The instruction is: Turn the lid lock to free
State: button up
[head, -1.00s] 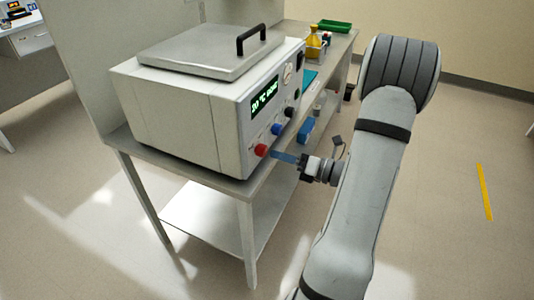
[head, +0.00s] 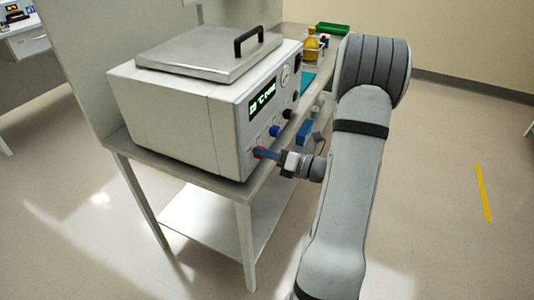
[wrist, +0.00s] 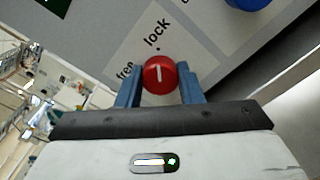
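The red lid lock knob (wrist: 159,74) is on the front panel of the grey lidded box (head: 165,120), low at its near corner. In the wrist view the words "lock" and "free" are printed beside it, "free" to the left. Its white mark points roughly up, toward the dot under "lock". My gripper (wrist: 160,92) is at the knob, with one blue finger on each side. The fingers look open, with narrow gaps beside the knob; firm contact cannot be seen. In the head view the fingers (head: 268,154) partly cover the knob.
A blue knob (head: 274,131) and a dark knob (head: 287,113) sit farther along the panel, under a lit display (head: 262,97). The box stands on a metal table (head: 245,193). A blue block (head: 304,132), a yellow bottle (head: 312,43) and a green tray (head: 333,28) are farther back.

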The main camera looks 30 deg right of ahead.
jog(key=c, duration=0.4)
jog(key=shift+c, duration=0.2)
jog(key=shift+n, duration=0.3)
jog(key=n+b, duration=1.4)
jog(key=n, duration=0.3)
jog(key=shift+a, duration=0.1)
jog(key=shift+n+b, duration=0.3)
jog(key=o, duration=1)
jog(key=shift+c, duration=0.2)
